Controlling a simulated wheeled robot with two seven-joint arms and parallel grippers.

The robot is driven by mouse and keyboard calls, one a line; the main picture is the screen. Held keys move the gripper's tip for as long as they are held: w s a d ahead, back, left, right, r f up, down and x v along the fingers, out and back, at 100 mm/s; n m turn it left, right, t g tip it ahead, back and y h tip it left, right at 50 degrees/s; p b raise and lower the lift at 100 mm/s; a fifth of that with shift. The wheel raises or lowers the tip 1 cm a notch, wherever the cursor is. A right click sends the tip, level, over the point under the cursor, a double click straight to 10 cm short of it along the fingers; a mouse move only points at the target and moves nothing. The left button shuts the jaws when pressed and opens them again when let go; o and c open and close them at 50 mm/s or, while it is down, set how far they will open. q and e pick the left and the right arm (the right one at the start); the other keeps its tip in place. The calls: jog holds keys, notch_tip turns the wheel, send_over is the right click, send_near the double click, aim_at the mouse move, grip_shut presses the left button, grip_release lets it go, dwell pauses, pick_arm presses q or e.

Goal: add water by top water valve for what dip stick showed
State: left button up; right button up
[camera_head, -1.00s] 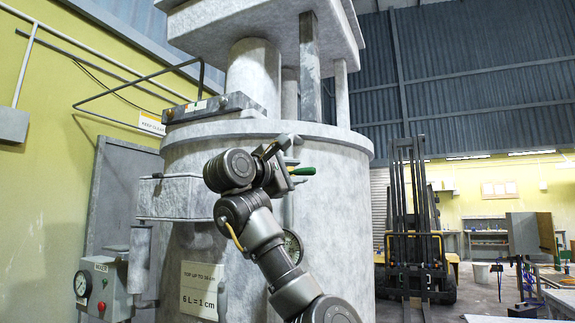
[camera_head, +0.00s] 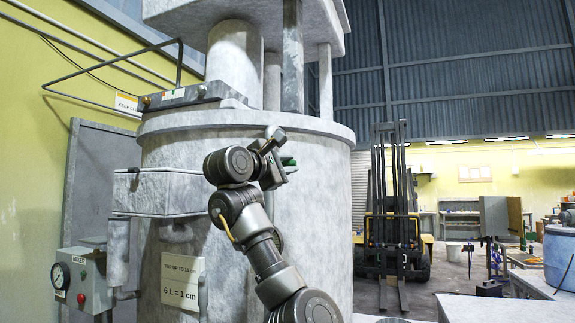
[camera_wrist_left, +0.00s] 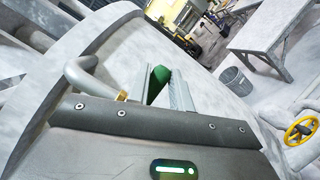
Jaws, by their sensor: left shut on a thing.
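My left gripper (camera_head: 279,160) is raised in front of the upper wall of the big grey tank (camera_head: 318,200). It is shut on a green handle (camera_head: 288,161), which also shows between the fingers in the left wrist view (camera_wrist_left: 157,84). Most of the handle is hidden by the fingers, and I cannot tell what it is fixed to. A curved grey pipe (camera_wrist_left: 82,72) with a brass end lies beside the gripper in the left wrist view. A sign (camera_head: 182,283) on the tank reads "6 L = 1 cm". I see no dip stick. My right gripper is not in view.
A mixer box (camera_head: 85,281) with gauge and red button stands at left. A forklift (camera_head: 393,225) and a blue drum (camera_head: 560,257) are at right. The left wrist view shows a yellow handwheel (camera_wrist_left: 302,130), a bucket (camera_wrist_left: 236,80) and a bench (camera_wrist_left: 283,35).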

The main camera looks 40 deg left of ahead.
pick_arm(q)
jog(key=shift+a+r+p, duration=0.1)
jog(key=shift+r+p, duration=0.25)
jog(key=shift+r, duration=0.4)
jog(key=shift+a+r, duration=0.1)
jog(key=shift+s+r, duration=0.1)
jog(key=shift+r, duration=0.05)
jog(key=shift+s+a+r+p, duration=0.1)
jog(key=shift+a+r+p, duration=0.15)
jog(key=shift+r+p, duration=0.15)
jog(key=shift+s+a+r+p, duration=0.1)
jog(key=shift+a+r+p, duration=0.2)
jog(key=shift+r, duration=0.2)
